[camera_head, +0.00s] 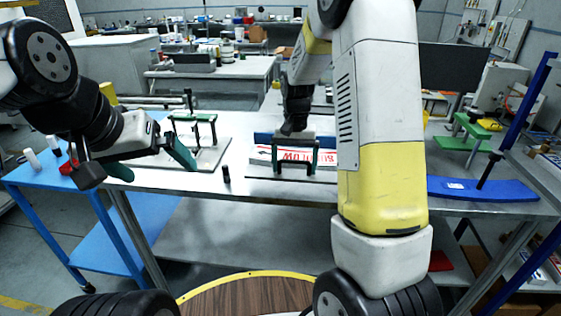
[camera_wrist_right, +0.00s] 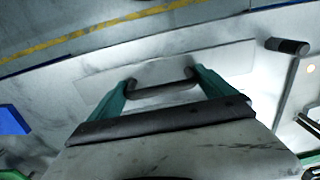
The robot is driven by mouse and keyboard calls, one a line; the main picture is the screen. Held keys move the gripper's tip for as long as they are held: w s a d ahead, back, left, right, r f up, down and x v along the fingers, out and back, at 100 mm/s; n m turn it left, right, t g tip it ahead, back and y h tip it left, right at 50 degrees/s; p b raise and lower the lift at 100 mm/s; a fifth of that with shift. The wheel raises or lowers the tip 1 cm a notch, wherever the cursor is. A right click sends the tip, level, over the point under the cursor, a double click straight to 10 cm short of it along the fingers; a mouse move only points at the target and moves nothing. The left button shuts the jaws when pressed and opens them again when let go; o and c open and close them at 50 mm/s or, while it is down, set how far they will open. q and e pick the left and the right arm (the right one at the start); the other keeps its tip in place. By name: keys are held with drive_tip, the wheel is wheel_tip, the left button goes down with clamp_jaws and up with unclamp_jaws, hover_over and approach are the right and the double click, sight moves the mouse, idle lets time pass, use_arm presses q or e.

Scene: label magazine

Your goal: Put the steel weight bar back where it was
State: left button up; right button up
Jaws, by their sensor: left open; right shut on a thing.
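My right gripper (camera_head: 294,170) is low over the table in the head view, with its green fingers pointing down. My left gripper (camera_head: 155,178) is open and empty near the table's front left.
A green fixture (camera_head: 190,118) stands behind my left gripper. A small black cylinder (camera_head: 226,174) stands between the grippers. A blue plate (camera_head: 470,189) with a black handle and a green fixture (camera_head: 462,143) are at the right. White cylinders (camera_head: 32,159) stand on the blue side table.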

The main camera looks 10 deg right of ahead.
sight(295, 172)
drive_tip(key=shift+w+d, duration=0.25)
drive_tip(key=shift+w, duration=0.15)
drive_tip(key=shift+w+d+f, duration=0.1)
drive_tip(key=shift+w+f, duration=0.05)
drive_tip(key=shift+f, duration=1.55)
drive_tip(key=shift+f, duration=0.1)
drive_tip(key=o, duration=1.7)
drive_tip(key=shift+f, duration=0.15)
drive_tip(key=shift+o, duration=0.2)
